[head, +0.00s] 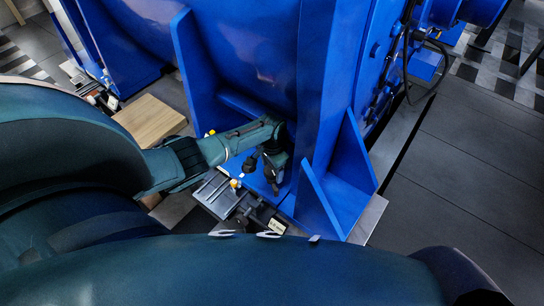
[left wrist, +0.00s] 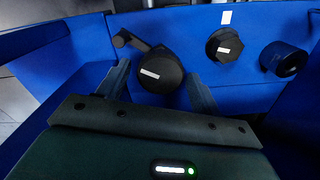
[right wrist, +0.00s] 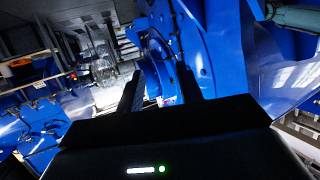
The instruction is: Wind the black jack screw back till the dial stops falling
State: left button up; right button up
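In the left wrist view a black round head with a white stripe and a short side arm (left wrist: 160,72), which looks like the jack screw, stands on the blue motor foot. My left gripper (left wrist: 158,70) is open, with one finger on each side of this head; I cannot tell whether they touch it. In the head view my left gripper (head: 274,178) is low beside the blue motor wall, and its tips are partly hidden. A small white-faced item (head: 277,226) lies in front; I cannot tell if it is the dial. My right gripper (right wrist: 165,92) is open and empty, away from the foot.
A black hex-headed bolt (left wrist: 223,46) and a black cylinder (left wrist: 285,58) stand to the right of the round head. Blue ribs of the motor (head: 335,190) hem in the left gripper. A wooden block (head: 150,121) lies to the left. The floor at right is clear.

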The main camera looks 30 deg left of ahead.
pick_arm(q)
jog(key=shift+o, duration=0.5)
jog(key=shift+r, duration=0.1)
pick_arm(e)
jog(key=shift+r, duration=0.15)
pick_arm(q)
jog(key=shift+r+p, duration=0.35)
jog(key=shift+r, duration=0.05)
notch_tip(320, 180, up, 7)
jog(key=p, duration=0.3)
jog(key=shift+r+p, duration=0.1)
jog(key=shift+p, duration=0.25)
jog(key=shift+r+p, duration=0.75)
jog(key=shift+r, duration=1.7)
pick_arm(e)
jog(key=shift+w+r+m, duration=0.15)
jog(key=shift+r+m, duration=0.55)
jog(key=shift+r, duration=0.7)
jog(key=shift+s+d+f, duration=0.1)
jog(key=shift+s+f, duration=0.05)
jog(key=shift+s, duration=0.05)
